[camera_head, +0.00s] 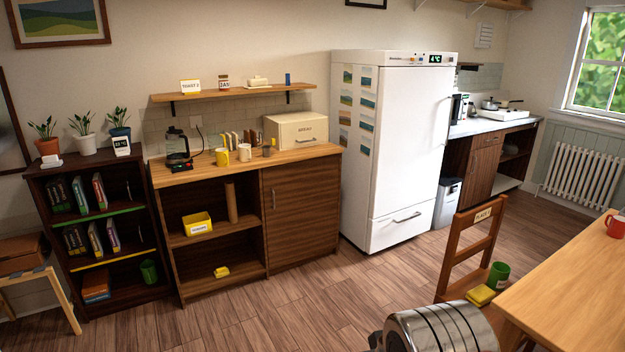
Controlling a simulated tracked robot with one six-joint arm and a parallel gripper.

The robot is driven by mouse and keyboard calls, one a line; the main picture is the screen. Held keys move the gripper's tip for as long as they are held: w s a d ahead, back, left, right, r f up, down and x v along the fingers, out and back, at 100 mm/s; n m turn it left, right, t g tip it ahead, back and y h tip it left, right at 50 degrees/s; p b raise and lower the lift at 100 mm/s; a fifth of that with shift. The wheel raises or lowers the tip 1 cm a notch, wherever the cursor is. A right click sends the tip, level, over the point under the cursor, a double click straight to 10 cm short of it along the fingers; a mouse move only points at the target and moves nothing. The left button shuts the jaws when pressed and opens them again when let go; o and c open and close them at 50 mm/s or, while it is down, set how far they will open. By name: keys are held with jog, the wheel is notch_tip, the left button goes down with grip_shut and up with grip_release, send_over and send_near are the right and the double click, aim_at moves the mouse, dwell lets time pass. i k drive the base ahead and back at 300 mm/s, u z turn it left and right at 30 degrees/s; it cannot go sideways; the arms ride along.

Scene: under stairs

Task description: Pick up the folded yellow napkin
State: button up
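A small folded-looking yellow item (481,295) lies on the seat of the wooden chair, next to a green mug (498,275). A second small yellow item (221,271) lies on the bottom shelf of the open wooden cabinet at left. Both are too small for me to tell which is the folded napkin. My gripper is not in view.
The wooden chair (472,245) stands beside a table (575,295) with a red mug (615,226). A yellow box (197,223) sits on the cabinet's middle shelf. A dark bookcase (95,235) and white fridge (405,150) line the wall. Floor before the cabinet is clear.

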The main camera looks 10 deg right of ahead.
aim_at(479, 296)
jog(key=i, duration=2.65)
jog(key=z, duration=2.5)
